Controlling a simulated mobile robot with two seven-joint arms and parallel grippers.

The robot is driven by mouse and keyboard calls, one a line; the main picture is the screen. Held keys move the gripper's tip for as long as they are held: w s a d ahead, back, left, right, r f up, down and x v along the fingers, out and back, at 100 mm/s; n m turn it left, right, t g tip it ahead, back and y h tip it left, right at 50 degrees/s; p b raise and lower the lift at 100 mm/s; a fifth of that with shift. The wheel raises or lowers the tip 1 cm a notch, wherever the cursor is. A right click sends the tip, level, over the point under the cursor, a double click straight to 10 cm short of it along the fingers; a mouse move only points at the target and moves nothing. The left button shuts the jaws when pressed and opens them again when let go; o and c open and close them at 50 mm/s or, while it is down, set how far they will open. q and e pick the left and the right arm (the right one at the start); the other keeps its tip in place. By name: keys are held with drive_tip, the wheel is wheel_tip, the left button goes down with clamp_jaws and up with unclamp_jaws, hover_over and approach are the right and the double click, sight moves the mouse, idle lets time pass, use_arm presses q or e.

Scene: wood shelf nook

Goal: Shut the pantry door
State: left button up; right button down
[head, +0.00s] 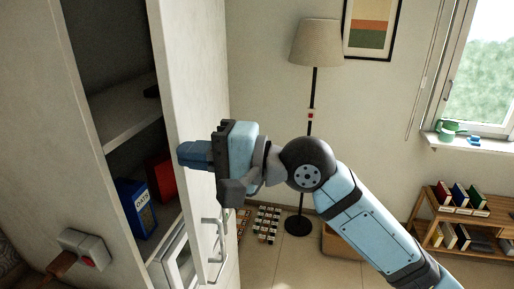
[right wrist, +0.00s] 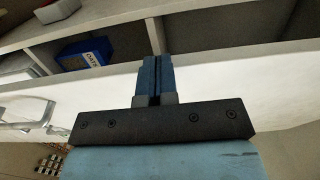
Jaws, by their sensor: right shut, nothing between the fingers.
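The pantry door (head: 198,90) is a tall pale panel, standing partly open in the head view, with the cabinet shelves showing to its left. A curved metal handle (head: 213,250) is on its lower part. My right gripper (head: 182,153) is shut and empty at the door's free edge, its fingers pointing left across that edge. In the right wrist view its closed fingers (right wrist: 153,62) overlap the pale door (right wrist: 205,85). I cannot tell whether they touch it. My left gripper is out of view.
Inside the pantry are a blue box (head: 136,208), a red box (head: 160,176) and a shelf (head: 130,118). A floor lamp (head: 316,45) stands behind my right arm. A low wooden rack (head: 465,222) with books is at the right. A switch box (head: 84,248) is at lower left.

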drive_tip(key=shift+m+t, duration=0.6)
drive_tip(key=shift+t, duration=0.3)
drive_tip(key=a, duration=1.4)
drive_tip(key=shift+a, duration=0.2)
drive_tip(key=shift+r, duration=0.3)
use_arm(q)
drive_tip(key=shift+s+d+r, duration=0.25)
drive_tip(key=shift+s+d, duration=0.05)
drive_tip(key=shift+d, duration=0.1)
use_arm(e)
drive_tip(key=shift+r, duration=0.2)
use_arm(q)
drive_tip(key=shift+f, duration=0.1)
use_arm(e)
drive_tip(key=shift+d+f, duration=0.1)
